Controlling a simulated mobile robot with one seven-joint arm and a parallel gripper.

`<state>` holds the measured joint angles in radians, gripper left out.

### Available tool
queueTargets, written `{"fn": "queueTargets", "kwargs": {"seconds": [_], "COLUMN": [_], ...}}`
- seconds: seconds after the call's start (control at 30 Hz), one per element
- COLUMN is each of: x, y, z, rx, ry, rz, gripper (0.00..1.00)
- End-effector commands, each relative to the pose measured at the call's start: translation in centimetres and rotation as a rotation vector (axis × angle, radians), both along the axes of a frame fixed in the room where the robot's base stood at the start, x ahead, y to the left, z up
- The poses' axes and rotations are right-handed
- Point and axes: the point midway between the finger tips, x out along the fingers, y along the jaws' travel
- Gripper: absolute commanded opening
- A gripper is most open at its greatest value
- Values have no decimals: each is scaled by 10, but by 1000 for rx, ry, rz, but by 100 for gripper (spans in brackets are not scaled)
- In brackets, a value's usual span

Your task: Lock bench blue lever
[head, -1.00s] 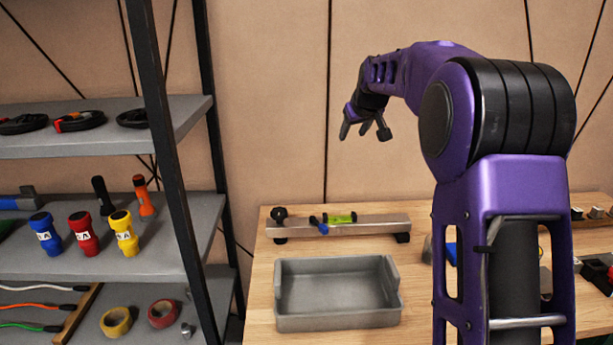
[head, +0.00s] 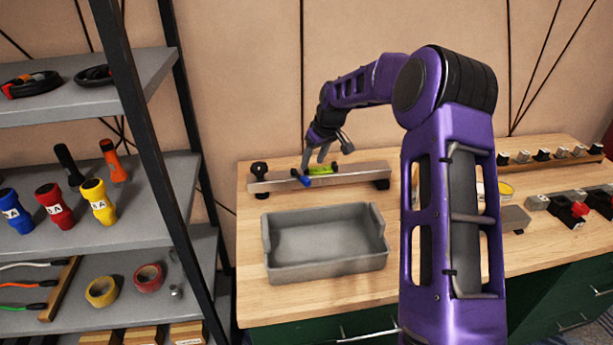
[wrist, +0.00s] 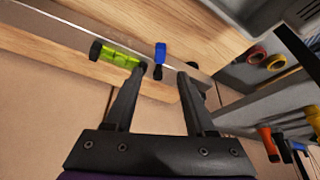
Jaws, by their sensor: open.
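The blue lever (head: 305,181) sits on a grey metal rail (head: 351,175) on the wooden bench, beside a green level vial (head: 321,170). In the wrist view the blue lever (wrist: 160,53) shows between and just beyond my two fingertips, with the green vial (wrist: 115,55) to its left, partly behind the left finger. My gripper (wrist: 162,72) is open and empty, and no finger visibly closes on the lever. In the head view my gripper (head: 329,153) hangs just above the rail, close to the vial and lever.
A grey open tray (head: 268,245) stands on the bench in front of the rail. A shelf (head: 150,217) with flashlights and tape rolls stands at left. Black clamps and small blocks (head: 570,212) lie at the right of the bench. The wall is close behind.

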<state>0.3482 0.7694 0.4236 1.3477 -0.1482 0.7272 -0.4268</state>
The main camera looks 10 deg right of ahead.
Motion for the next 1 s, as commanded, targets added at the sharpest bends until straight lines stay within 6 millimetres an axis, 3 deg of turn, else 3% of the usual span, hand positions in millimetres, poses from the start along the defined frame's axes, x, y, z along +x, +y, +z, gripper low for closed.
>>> {"fn": "queueTargets", "kwargs": {"seconds": [0.2, 0.4, 0.83, 1.0], "x": [16, 26, 29, 29], "y": [8, 12, 13, 13], "z": [-44, -68, -77, -77], "rx": [1, 0, 0, 0], "ry": [2, -1, -1, -1], "rz": [1, 0, 0, 0], "gripper": [55, 55, 55, 24]}}
